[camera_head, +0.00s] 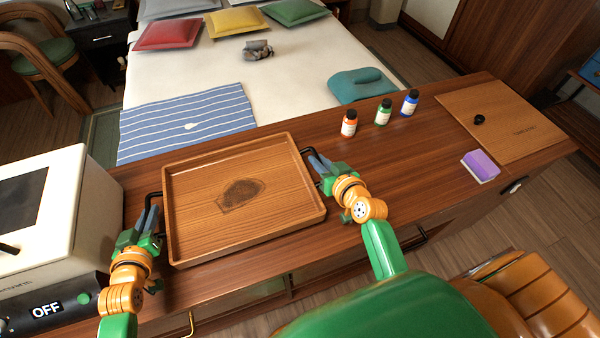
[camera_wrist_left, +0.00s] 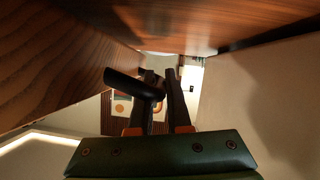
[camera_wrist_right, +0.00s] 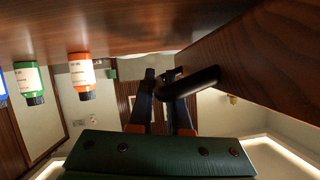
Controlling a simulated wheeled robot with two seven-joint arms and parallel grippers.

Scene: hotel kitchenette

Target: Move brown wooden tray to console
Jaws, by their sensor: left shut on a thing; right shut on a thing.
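The brown wooden tray (camera_head: 285,195) is over the left part of the wooden counter, with a dark patch on its floor and a black handle at each side. It is empty, and I cannot tell whether its base touches the counter. My left gripper (camera_head: 150,217) is shut on the left handle, which shows as a black bar (camera_wrist_left: 130,83) in the left wrist view. My right gripper (camera_head: 319,164) is shut on the right handle, seen as a black bar (camera_wrist_right: 190,82) in the right wrist view. The tray's side wall shows in the left wrist view (camera_wrist_left: 55,60) and right wrist view (camera_wrist_right: 265,62).
A white appliance (camera_head: 75,200) stands close left of the tray, above an OFF panel (camera_head: 48,309). Orange (camera_head: 349,123), green (camera_head: 383,112) and blue (camera_head: 410,102) bottles stand right. A purple sponge (camera_head: 480,166) and wooden board (camera_head: 515,122) lie farther right. A bed (camera_head: 300,60) is behind.

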